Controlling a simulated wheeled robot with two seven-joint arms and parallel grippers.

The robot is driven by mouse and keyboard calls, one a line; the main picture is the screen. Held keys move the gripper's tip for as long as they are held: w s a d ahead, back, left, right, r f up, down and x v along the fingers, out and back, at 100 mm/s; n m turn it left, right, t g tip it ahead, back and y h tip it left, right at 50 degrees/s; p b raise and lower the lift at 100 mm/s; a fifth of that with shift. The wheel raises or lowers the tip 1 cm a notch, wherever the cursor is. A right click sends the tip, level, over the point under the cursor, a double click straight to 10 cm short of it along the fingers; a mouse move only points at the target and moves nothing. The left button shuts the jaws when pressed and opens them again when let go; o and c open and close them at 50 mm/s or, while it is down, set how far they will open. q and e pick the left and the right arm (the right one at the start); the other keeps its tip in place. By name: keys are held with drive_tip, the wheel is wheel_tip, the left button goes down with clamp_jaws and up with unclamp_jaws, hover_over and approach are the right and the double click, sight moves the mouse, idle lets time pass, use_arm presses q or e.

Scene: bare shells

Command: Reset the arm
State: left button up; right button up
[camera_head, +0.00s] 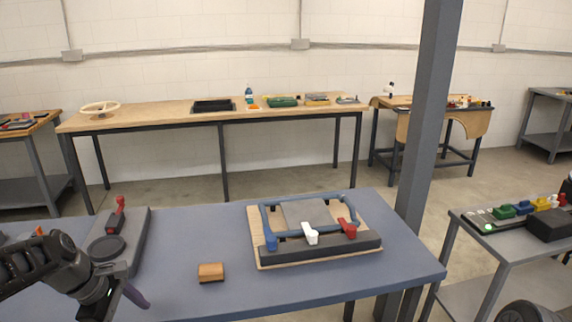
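My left arm, black, comes in from the left edge over the blue-grey table (200,290). Its gripper (108,297) points down near the table's front left; its fingers are too hidden to tell whether they are open or shut. A purple piece (136,295) shows beside it, and I cannot tell what it is. My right gripper is not in view.
A grey fixture with a red handle (118,218) stands beside my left arm. An orange-brown block (211,272) lies near the front. A wooden board (262,259) carries a blue frame and coloured levers. A grey post (425,130) rises behind the table's right end.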

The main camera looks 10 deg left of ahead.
use_arm(q)
drive_tip(key=w+d+f+m+t+y, duration=0.1)
drive_tip(key=w+d+f+m, duration=0.1)
drive_tip(key=d+f+m, duration=0.45)
drive_tip(key=w+d+f+m+t+y, duration=0.1)
drive_tip(key=w+d+f+m, duration=0.15)
drive_tip(key=f, duration=0.75)
drive_tip(key=s+d+f+m+g+h, duration=0.1)
drive_tip(key=s+d+f+m, duration=0.25)
drive_tip(key=d+f, duration=0.3)
drive_tip(key=s+d+f+m+h, duration=0.1)
drive_tip(key=s+d+f+m, duration=0.2)
drive_tip(key=s+d+f, duration=0.3)
drive_tip(key=s+d+f+m+g+h, duration=0.1)
drive_tip(key=s+d+f+m+g, duration=0.1)
drive_tip(key=s+d, duration=0.7)
wheel_tip(320, 180, down, 2)
drive_tip(key=s+g, duration=0.1)
drive_tip(key=s, duration=0.2)
drive_tip(key=shift+d+f+g, duration=0.2)
drive_tip(key=shift+d+g, duration=0.1)
drive_tip(key=shift+d, duration=0.1)
drive_tip(key=shift+w, duration=0.1)
